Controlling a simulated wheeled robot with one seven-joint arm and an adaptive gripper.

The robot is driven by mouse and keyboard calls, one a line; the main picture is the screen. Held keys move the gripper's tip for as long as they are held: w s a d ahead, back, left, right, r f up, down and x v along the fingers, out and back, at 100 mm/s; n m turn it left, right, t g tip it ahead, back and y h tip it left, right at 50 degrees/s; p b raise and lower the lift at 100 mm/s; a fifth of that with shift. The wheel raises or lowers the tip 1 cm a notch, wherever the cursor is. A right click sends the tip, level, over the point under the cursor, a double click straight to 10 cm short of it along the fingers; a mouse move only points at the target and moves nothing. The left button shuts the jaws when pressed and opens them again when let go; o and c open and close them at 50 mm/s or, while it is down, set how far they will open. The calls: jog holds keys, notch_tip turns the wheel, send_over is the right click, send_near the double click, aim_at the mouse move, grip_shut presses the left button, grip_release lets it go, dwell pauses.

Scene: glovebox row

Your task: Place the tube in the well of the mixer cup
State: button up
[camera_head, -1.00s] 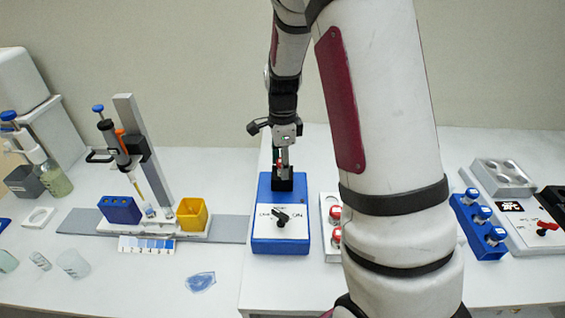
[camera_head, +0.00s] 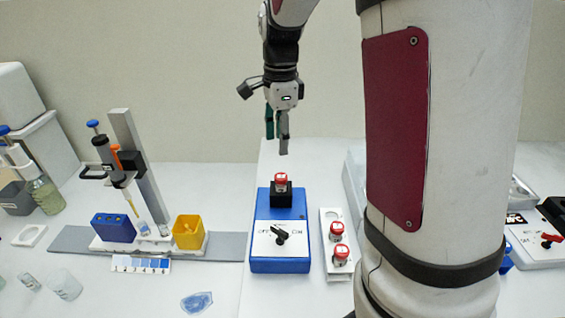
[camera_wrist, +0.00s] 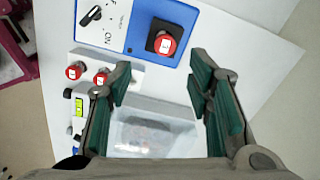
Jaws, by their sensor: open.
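A red-capped tube (camera_head: 281,181) stands upright in the black cup (camera_head: 290,198) on the blue mixer (camera_head: 279,265). In the wrist view the red cap (camera_wrist: 165,44) shows from above, inside the black square cup (camera_wrist: 153,46). The tube's body is hidden in the cup. My gripper (camera_head: 277,140) is open and empty, above the cup and apart from it. In the wrist view its green-padded fingers (camera_wrist: 158,85) are spread with nothing between them. The mixer's black knob (camera_head: 279,235) is on its front face.
A white rack (camera_head: 326,220) with two red-capped tubes (camera_head: 337,230) stands right of the mixer. A clear bin (camera_wrist: 150,138) lies below my fingers in the wrist view. A pipette stand (camera_head: 138,150), blue block (camera_head: 113,229) and yellow box (camera_head: 188,231) stand to the left.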

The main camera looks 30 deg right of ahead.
jog(key=s+a+r+n+t, duration=0.1)
jog(key=s+a+r+n, duration=0.1)
jog(key=s+a+n, duration=0.2)
jog(key=s+a+r+n+t, duration=0.2)
jog(key=s+a+r+n, duration=0.1)
jog(key=s+n, duration=0.7)
jog(key=s+a+r+n+t, duration=0.1)
jog(key=s+a+r+n, duration=0.1)
jog(key=s+a+n, duration=0.3)
jog(key=shift+s+a+r+n+t, duration=0.25)
jog(key=shift+s+n+t, duration=0.15)
jog(key=shift+s+n, duration=0.7)
